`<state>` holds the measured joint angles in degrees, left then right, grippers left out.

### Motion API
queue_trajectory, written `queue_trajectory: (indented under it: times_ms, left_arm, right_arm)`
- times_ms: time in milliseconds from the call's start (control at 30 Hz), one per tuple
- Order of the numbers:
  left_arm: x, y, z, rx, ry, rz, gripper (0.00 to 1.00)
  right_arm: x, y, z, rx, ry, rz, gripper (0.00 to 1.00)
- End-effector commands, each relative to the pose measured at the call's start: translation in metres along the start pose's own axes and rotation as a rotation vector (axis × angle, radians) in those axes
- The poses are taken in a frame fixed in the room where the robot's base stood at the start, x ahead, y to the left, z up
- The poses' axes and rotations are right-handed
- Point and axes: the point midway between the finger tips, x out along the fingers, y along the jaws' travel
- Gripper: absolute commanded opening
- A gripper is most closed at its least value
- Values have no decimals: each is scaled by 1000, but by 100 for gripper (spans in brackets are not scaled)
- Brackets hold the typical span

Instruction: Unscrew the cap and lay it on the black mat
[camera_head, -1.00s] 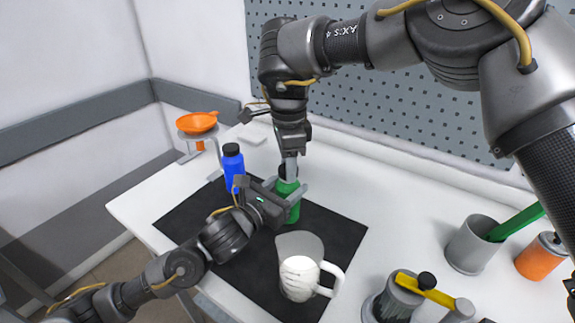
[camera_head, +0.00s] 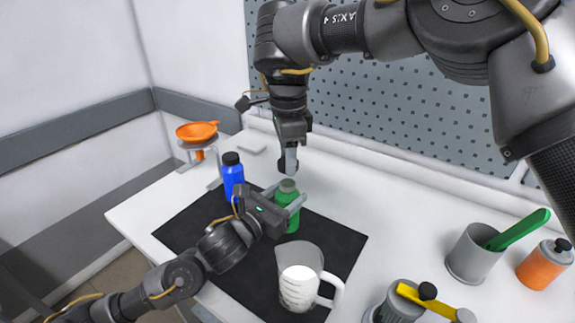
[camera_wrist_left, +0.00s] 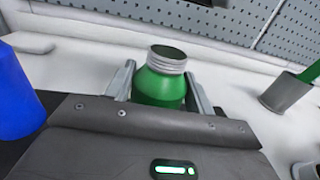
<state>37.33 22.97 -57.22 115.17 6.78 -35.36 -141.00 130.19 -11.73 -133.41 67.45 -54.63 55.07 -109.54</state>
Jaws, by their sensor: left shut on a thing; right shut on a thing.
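The green bottle (camera_head: 285,213) stands upright on the black mat (camera_head: 337,236). Its bare grey threaded neck shows in the left wrist view (camera_wrist_left: 166,58). My left gripper (camera_head: 291,203) is shut around the bottle's body, with a finger on each side of it in the left wrist view. My right gripper (camera_head: 290,158) comes down from above and is shut on the dark cap (camera_head: 283,165), held a little above the neck and clear of it. The fingers partly hide the cap.
A blue bottle with a black cap (camera_head: 233,175) stands left of the green one. A measuring jug (camera_head: 300,281) is in front. Cups with tools (camera_head: 470,252) and an orange jar (camera_head: 544,264) are at right. An orange funnel (camera_head: 197,132) sits on a stand back left.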

Motion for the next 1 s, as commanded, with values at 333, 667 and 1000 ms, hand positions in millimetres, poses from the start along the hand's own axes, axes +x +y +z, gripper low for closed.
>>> queue_trajectory:
  times_ms: [333,667,1000]
  left_arm:
    - [0,1,-1,1,2,1,0]
    - [0,0,0,0,1,0,79]
    - [-18,0,-2,0,0,0,79]
  right_arm:
    - [-10,0,0,-1,0,0,13]
    - [-10,0,0,0,0,0,13]
    - [-4,0,0,0,0,1,13]
